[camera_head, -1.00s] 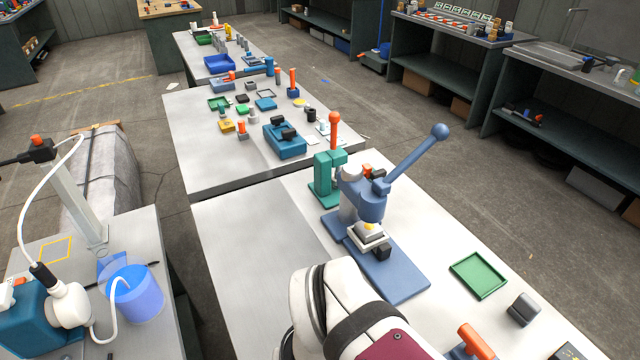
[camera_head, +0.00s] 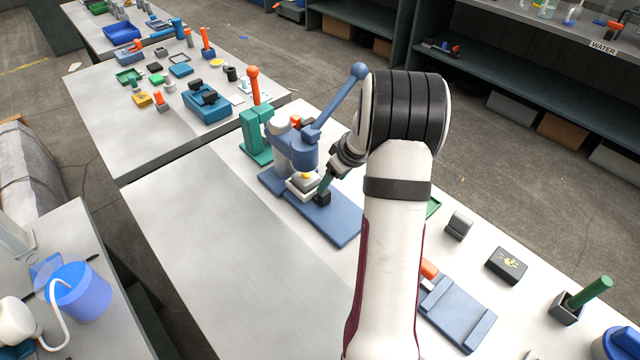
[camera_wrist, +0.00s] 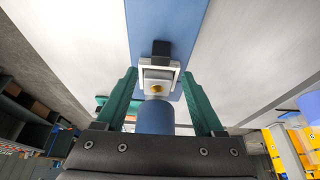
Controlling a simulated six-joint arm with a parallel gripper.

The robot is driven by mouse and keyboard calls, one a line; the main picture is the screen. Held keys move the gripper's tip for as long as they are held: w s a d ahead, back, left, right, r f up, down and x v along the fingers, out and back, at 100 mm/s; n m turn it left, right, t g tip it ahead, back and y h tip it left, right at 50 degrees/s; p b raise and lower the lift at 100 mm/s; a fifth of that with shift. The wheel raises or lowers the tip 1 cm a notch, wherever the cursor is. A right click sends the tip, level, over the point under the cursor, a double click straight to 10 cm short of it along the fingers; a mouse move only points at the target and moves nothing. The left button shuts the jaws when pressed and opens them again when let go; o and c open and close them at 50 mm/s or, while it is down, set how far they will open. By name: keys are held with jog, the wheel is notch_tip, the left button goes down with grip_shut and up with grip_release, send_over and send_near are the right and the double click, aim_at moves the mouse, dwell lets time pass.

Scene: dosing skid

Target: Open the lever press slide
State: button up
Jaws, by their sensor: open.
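The lever press (camera_head: 294,150) is blue, with a raised lever ending in a ball (camera_head: 359,70), and stands on a long blue base plate (camera_head: 338,222). Its slide (camera_head: 300,188) is a pale metal nest under the press head, with a black handle block (camera_head: 322,199) at its front. In the wrist view the slide (camera_wrist: 147,85) holds a small yellow piece (camera_wrist: 157,89), and the black block (camera_wrist: 161,48) lies beyond it. My gripper (camera_wrist: 158,74) is open, its green fingers on either side of the slide in that view. In the head view my gripper (camera_head: 324,187) is close to the handle; contact cannot be told.
A teal press with an orange knob (camera_head: 256,140) stands just behind the blue press. To the right are a grey block (camera_head: 459,225), a black box (camera_head: 507,265) and a blue fixture (camera_head: 457,312). The bench left of the press is clear.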

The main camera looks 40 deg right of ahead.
aim_at(326, 193)
jog(key=x, duration=0.6)
jog(key=shift+f, duration=0.2)
grip_shut()
dwell(1.0)
